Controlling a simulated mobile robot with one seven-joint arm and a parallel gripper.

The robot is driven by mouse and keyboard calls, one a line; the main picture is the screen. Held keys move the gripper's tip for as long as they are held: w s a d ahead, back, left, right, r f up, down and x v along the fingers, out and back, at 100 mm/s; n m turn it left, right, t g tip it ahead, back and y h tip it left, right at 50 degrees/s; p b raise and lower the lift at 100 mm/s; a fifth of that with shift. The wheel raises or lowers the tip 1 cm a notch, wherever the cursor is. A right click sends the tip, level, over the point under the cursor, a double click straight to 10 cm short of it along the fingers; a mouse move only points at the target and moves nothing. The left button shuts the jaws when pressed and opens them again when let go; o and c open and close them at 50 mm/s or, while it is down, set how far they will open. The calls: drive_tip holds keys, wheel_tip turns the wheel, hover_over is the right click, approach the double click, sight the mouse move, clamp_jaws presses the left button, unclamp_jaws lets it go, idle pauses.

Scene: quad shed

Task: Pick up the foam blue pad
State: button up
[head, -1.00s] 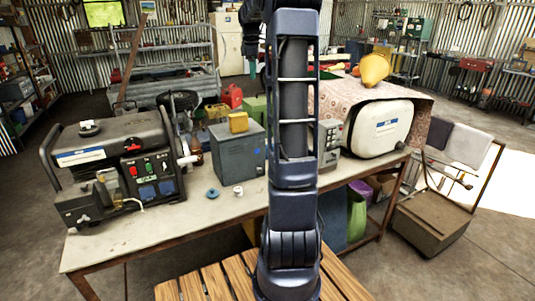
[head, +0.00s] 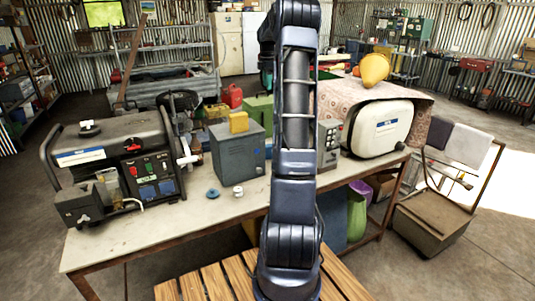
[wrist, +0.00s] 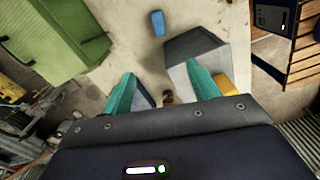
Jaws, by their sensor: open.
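The blue pad (wrist: 157,23) is a small flat rectangle on the pale tabletop in the wrist view. It lies between a green container and a grey box. I cannot make it out in the head view, where my arm covers part of the table. My gripper (wrist: 162,78) shows two teal fingers spread apart with nothing between them. It is above the table, and the pad shows beyond the fingertips, not between them. In the head view the gripper is mostly hidden behind my arm.
The grey metal box (head: 238,155) carries a yellow block (head: 239,122). The green container (wrist: 55,35) stands left of the pad in the wrist view. A generator (head: 120,160), a blue ring (head: 213,193) and a white spool (head: 238,191) are also on the table (head: 160,222).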

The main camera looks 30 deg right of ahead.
sight(267, 145)
wheel_tip(267, 145, down, 32)
drive_tip(key=shift+f, duration=0.2)
drive_tip(key=shift+w+d+f, duration=0.15)
drive_tip(key=shift+f, duration=2.45)
drive_tip(key=c, duration=1)
